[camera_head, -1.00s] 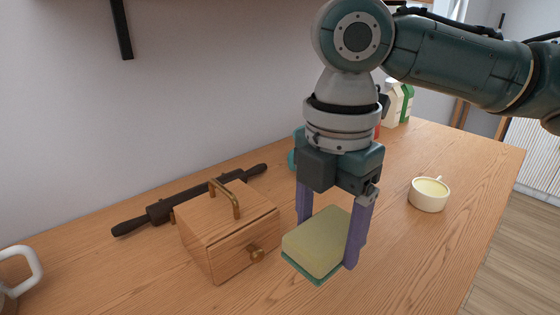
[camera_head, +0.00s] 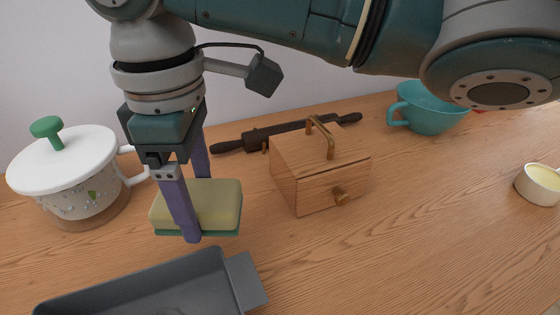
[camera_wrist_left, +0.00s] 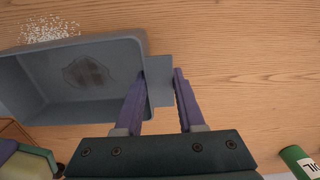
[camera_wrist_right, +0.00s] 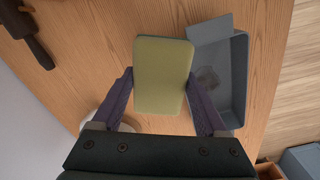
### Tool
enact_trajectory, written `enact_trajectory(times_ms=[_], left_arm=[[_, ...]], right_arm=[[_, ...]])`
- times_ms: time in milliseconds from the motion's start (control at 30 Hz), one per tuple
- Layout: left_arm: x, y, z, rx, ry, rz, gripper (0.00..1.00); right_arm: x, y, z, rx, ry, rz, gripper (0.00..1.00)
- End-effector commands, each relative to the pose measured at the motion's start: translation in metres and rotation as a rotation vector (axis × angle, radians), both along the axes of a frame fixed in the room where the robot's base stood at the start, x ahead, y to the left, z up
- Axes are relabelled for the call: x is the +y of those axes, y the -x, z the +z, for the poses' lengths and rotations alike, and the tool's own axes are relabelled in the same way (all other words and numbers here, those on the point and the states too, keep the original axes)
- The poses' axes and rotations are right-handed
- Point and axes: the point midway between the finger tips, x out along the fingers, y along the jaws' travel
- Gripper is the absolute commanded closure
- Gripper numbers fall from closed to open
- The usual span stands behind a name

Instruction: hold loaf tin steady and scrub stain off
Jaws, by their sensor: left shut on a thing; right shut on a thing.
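The grey loaf tin (camera_head: 150,285) lies at the lower edge of the head view, its right-hand end tab bare. A dark stain (camera_wrist_left: 88,72) shows inside it in the left wrist view and, fainter, in the right wrist view (camera_wrist_right: 207,78). My left gripper (camera_wrist_left: 160,74) is shut on the tin's other end tab; it is outside the head view. My right gripper (camera_head: 198,208) is shut on a yellow sponge (camera_head: 222,204) with a green underside. It holds the sponge level above the table, just beyond the tin, apart from the stain.
A white lidded pot (camera_head: 75,180) stands left of the sponge. A wooden box (camera_head: 315,175), a dark rolling pin (camera_head: 265,133), a teal cup (camera_head: 430,112) and a cream cup (camera_head: 540,184) stand to the right. White grains (camera_wrist_left: 48,28) and a green container (camera_wrist_left: 298,160) lie near the tin. Front-right table is clear.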

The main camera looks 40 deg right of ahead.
Motion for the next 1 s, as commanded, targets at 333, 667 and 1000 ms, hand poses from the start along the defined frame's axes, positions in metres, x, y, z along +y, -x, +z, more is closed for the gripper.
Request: enact_trajectory(times_ms=[333,667,1000], left_arm=[[0.000,0.000,0.000,0.000,-0.001,0.000,1.00],[0.000,0.000,0.000,0.000,-0.001,0.000,1.00],[0.000,0.000,0.000,0.000,-0.001,0.000,1.00]], right_arm=[[0.094,0.018,-0.011,0.005,-0.010,0.220,0.68],[0.130,0.046,-0.009,0.003,-0.001,0.374,0.68],[0.129,0.046,-0.033,0.004,0.000,0.375,0.68]])
